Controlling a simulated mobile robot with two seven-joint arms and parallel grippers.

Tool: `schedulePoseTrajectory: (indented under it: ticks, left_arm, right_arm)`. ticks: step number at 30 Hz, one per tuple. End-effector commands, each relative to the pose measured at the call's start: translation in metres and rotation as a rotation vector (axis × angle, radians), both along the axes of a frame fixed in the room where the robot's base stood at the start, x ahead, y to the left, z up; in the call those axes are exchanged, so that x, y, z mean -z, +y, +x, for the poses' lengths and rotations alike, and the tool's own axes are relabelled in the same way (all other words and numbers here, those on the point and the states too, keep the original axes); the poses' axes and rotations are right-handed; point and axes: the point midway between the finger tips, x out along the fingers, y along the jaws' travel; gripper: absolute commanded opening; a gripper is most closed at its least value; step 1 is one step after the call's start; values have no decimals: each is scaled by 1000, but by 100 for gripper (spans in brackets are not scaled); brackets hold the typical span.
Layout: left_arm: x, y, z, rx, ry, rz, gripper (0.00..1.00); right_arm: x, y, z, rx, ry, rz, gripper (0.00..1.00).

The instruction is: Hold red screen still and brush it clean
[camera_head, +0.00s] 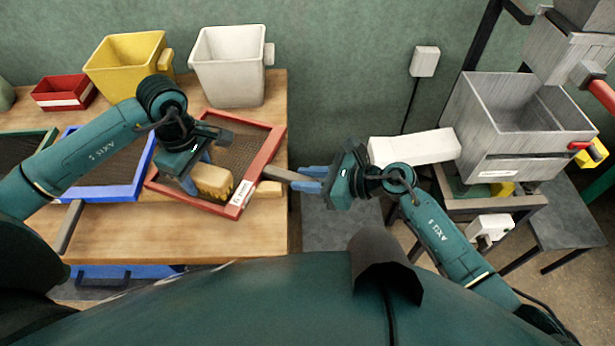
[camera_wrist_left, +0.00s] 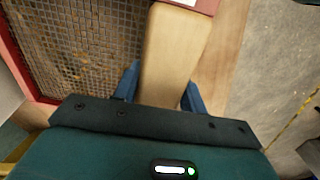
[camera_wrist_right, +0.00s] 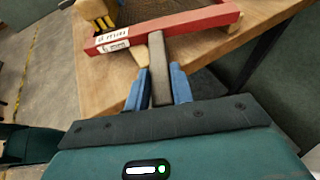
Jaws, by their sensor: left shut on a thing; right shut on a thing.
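The red screen (camera_head: 263,160) lies tilted at the right end of the wooden table. Its dark mesh (camera_wrist_left: 85,45) shows small pale specks in the left wrist view. My right gripper (camera_head: 312,180) is shut on the screen's grey handle (camera_wrist_right: 157,70), to the right of the frame. My left gripper (camera_head: 192,172) is shut on a wooden brush (camera_head: 213,181) over the near part of the screen. The brush block (camera_wrist_left: 172,55) shows between the fingers in the left wrist view. I cannot tell whether the bristles touch the mesh.
A blue screen (camera_head: 75,193) and a green-framed screen (camera_head: 45,140) lie to the left. A red bin (camera_head: 62,93), a yellow bin (camera_head: 125,68) and a white bin (camera_head: 228,75) stand behind. A grey hopper machine (camera_head: 525,145) stands at right.

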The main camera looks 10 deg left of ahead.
Motion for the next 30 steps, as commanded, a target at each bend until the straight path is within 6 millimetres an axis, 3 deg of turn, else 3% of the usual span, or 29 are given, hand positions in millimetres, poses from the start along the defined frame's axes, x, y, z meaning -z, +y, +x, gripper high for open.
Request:
schedulePoseTrajectory:
  ticks: [30]
  left_arm:
    - [8,-1,4,-1,-2,-1,17]
  right_arm:
    - [0,0,0,0,0,-1,0]
